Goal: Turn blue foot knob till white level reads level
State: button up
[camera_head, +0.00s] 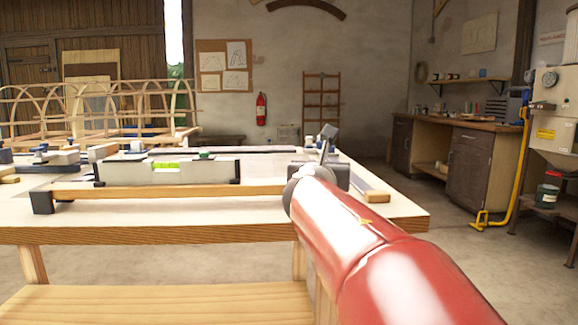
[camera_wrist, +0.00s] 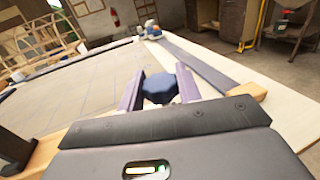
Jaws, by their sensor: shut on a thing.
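The white level (camera_head: 200,169) stands on the wooden bar (camera_head: 120,192) on the table, with a yellow-green vial in its middle. The bubble is too small to read. A dark foot block (camera_head: 43,202) is at the bar's left end. In the wrist view the blue foot knob (camera_wrist: 160,89) sits between the two fingers of my gripper (camera_wrist: 160,92), which is shut on it. In the head view my gripper (camera_head: 325,165) is at the right end of the bar, and my red arm hides the knob there.
The pale tabletop (camera_head: 265,210) is bare in front of the level. Small clamps and tools (camera_head: 45,157) lie at the left. A wooden block (camera_head: 371,193) lies right of my gripper. A frame of bent laths (camera_head: 95,108) stands behind at the left.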

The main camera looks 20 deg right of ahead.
jog(key=o, duration=0.9)
jog(key=shift+o, duration=0.2)
jog(key=v, duration=0.7)
jog(key=shift+s+a+p, duration=0.25)
jog(key=shift+s+p, duration=0.05)
jog(key=shift+p, duration=0.05)
